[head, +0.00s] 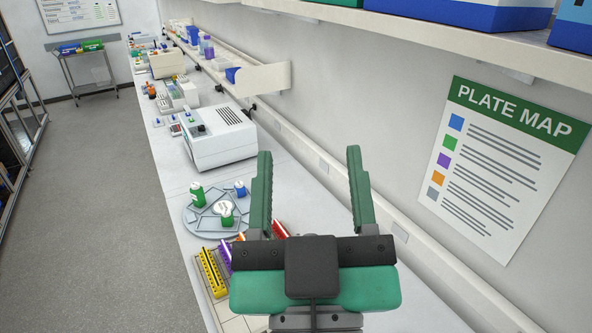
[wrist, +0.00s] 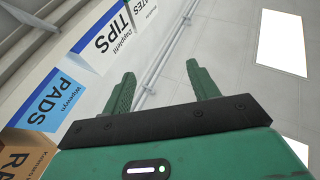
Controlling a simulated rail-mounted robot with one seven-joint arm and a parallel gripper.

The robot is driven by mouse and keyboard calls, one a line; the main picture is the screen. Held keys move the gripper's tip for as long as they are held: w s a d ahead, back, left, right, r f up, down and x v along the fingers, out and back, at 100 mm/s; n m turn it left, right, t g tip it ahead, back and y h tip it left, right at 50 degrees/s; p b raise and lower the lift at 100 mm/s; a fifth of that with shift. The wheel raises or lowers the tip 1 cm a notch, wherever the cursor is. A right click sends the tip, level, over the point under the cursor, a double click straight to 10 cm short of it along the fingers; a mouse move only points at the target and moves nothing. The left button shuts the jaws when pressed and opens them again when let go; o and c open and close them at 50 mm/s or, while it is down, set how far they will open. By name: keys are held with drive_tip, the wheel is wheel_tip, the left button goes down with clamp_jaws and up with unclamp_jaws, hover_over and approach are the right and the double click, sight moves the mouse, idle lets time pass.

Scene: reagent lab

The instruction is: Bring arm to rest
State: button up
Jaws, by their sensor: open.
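My gripper (head: 308,195) is in the right half of the head view, raised above the bench, with its two green fingers spread apart and nothing between them. In the wrist view, my gripper (wrist: 158,92) points toward the ceiling and upper wall, its fingers open and empty. My gripper hides part of the bench and part of the rack below it in the head view.
A round grey tray (head: 190,216) with green and blue bottles and a rack with coloured strips (head: 213,273) are on the bench. A white instrument (head: 217,137) stands beyond. A shelf (head: 440,38) carries boxes, including a PADS box (wrist: 45,105). A PLATE MAP poster (head: 500,165) hangs right.

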drive_tip(key=s+a+r+t+y, duration=0.1)
drive_tip(key=s+a+r, duration=0.2)
drive_tip(key=s, duration=0.1)
drive_tip(key=shift+a+r+t, duration=0.2)
drive_tip(key=shift+a+t, duration=0.1)
drive_tip(key=shift+t, duration=0.1)
drive_tip(key=shift+s+r, duration=0.1)
